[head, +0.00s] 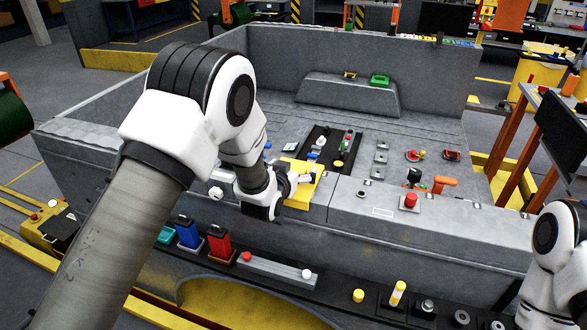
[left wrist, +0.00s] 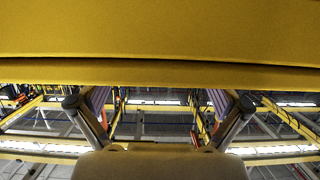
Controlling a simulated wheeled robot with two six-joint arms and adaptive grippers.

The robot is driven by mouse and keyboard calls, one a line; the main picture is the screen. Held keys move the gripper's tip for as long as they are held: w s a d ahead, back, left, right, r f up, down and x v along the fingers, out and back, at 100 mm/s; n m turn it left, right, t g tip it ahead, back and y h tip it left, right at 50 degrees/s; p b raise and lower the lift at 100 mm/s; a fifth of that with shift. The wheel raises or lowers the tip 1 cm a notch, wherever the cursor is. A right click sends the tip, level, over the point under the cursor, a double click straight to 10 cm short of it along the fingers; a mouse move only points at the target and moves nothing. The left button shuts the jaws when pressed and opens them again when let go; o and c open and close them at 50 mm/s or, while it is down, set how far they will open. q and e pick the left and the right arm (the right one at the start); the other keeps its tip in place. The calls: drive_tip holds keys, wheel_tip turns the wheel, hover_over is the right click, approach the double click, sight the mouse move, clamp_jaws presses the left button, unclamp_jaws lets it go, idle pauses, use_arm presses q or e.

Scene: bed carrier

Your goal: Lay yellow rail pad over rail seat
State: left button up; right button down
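The yellow rail pad (head: 304,200) lies over the top of the near side wall of the grey bed, close to the middle of the head view. I cannot tell a separate rail seat; the pad and gripper may cover it. My left gripper (head: 303,179) is at the pad, its fingers in front of the yellow surface. In the left wrist view a broad yellow surface (left wrist: 160,35) fills the top. The two fingers there (left wrist: 160,103) stand wide apart with nothing between them. Contact with the pad is unclear. My right arm shows at the lower right, its gripper out of frame.
The near wall's top carries a red button (head: 410,201) and an orange-handled part (head: 443,184). A black tray (head: 325,150) with small parts lies on the bed floor. Blue (head: 188,233) and red (head: 219,243) blocks stand on the ledge below the left gripper.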

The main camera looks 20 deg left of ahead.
use_arm(q)
drive_tip(key=v, duration=1.2)
drive_tip(key=s+a+f+g, duration=0.1)
drive_tip(key=s+f+g, duration=0.1)
drive_tip(key=s+f, duration=0.5)
drive_tip(key=s+a+f+n+g+b, duration=0.1)
drive_tip(key=s+f+g, duration=0.2)
drive_tip(key=f, duration=0.7)
drive_tip(key=s+a+f+g, duration=0.1)
drive_tip(key=s+f+g, duration=0.1)
drive_tip(key=s+f, duration=0.55)
drive_tip(key=s+f+g, duration=0.4)
drive_tip(key=s, duration=0.4)
drive_tip(key=s+a+f+g, duration=0.1)
drive_tip(key=s+f+g, duration=0.2)
drive_tip(key=s, duration=0.5)
drive_tip(key=shift+s+f+g, duration=0.25)
drive_tip(key=shift+f+g, duration=0.15)
